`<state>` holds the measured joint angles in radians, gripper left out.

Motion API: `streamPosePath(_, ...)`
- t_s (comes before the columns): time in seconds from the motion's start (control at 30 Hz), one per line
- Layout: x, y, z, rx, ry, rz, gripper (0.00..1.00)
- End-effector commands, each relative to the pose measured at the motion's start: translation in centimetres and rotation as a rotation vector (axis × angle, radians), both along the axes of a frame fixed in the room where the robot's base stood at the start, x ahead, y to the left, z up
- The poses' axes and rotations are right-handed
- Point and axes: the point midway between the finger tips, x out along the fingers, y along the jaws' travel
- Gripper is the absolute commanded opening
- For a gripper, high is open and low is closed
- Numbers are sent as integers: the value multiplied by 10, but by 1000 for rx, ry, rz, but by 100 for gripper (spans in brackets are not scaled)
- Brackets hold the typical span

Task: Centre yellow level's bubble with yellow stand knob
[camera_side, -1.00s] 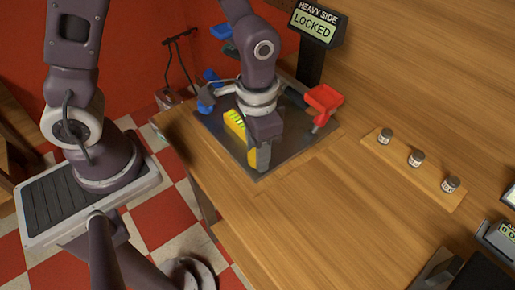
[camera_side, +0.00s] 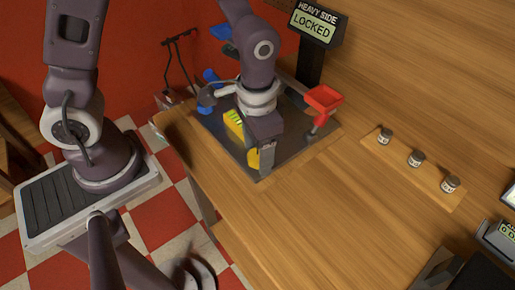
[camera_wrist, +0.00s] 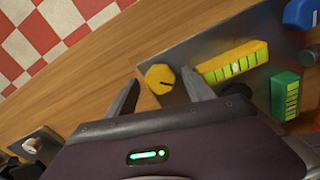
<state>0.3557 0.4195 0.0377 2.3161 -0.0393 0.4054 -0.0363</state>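The yellow level (camera_wrist: 232,62) is a long yellow block with a row of bright green-yellow segments on a metal plate. It also shows in the side view (camera_side: 234,122). I cannot make out where its bubble sits. The yellow stand knob (camera_wrist: 159,77) is a round yellow cap with a dark mark, left of the level in the wrist view. My gripper (camera_wrist: 159,80) is open, with one finger on each side of the knob in that view. Gaps show between knob and fingers; height is hard to judge. In the side view my gripper (camera_side: 266,157) partly hides the knob.
A green level (camera_wrist: 286,96) and a blue part (camera_wrist: 301,14) lie right of the yellow level. Several small jars stand on a wooden strip (camera_side: 435,181); bare table lies in front.

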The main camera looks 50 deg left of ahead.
Motion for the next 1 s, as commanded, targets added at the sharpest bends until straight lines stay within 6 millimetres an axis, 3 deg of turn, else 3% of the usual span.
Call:
streamPosePath(0.07,0,0,4,0,-1,0,61)
streamPosePath(0.4,1,0,65,-1,-3,-1,61)
streamPosePath(0.77,0,1,73,-2,-5,2,61)
streamPosePath(0.87,-6,14,98,-24,-61,33,61)
streamPosePath(1.0,-38,50,157,-65,-229,121,61)
